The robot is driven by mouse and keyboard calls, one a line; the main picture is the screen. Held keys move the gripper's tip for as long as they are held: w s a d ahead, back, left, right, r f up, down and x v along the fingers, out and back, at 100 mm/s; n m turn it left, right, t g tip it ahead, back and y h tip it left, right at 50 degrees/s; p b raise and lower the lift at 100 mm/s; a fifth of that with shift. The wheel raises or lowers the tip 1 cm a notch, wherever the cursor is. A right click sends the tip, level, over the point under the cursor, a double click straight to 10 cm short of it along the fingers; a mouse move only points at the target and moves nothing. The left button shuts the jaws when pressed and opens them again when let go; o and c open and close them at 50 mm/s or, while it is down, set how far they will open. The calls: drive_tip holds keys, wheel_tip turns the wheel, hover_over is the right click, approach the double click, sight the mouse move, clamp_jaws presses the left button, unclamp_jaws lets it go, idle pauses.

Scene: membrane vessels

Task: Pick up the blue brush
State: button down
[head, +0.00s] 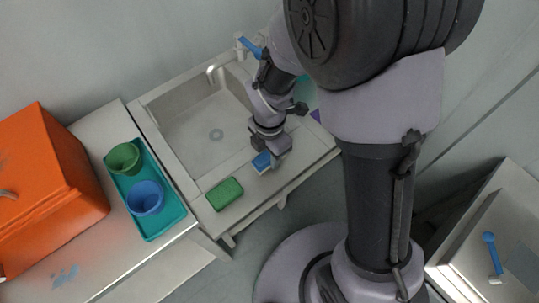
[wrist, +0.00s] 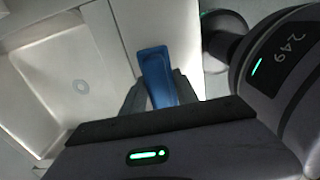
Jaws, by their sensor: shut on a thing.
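The blue brush (head: 261,161) is a small blue block with a pale lower side. It is at the front edge of the sink counter, right at my gripper (head: 270,158). In the wrist view the blue brush (wrist: 155,72) sits between the two dark fingers of my gripper (wrist: 160,92), which is shut on it. Its near end is hidden behind the gripper body. I cannot tell whether it touches the counter or is just above it.
A green sponge (head: 225,194) lies on the counter to the left. The sink basin (head: 205,130) behind is empty. A teal tray (head: 157,222) holds a green and a blue cup, beside an orange box (head: 45,190). Another blue-handled tool (head: 492,250) lies far right.

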wheel_tip(320, 180, up, 2)
drive_tip(key=shift+p, duration=0.35)
drive_tip(key=s, duration=0.3)
drive_tip(key=s+a, duration=0.1)
drive_tip(key=s, duration=0.2)
drive_tip(key=s+a+p, duration=0.1)
drive_tip(key=s, duration=0.2)
drive_tip(key=shift+s+r, duration=0.3)
drive_tip(key=shift+r, duration=0.1)
drive_tip(key=s+a+b, duration=0.1)
drive_tip(key=s+b, duration=0.5)
drive_tip(key=b, duration=0.2)
drive_tip(key=shift+r+b, duration=0.25)
drive_tip(key=shift+b, duration=0.1)
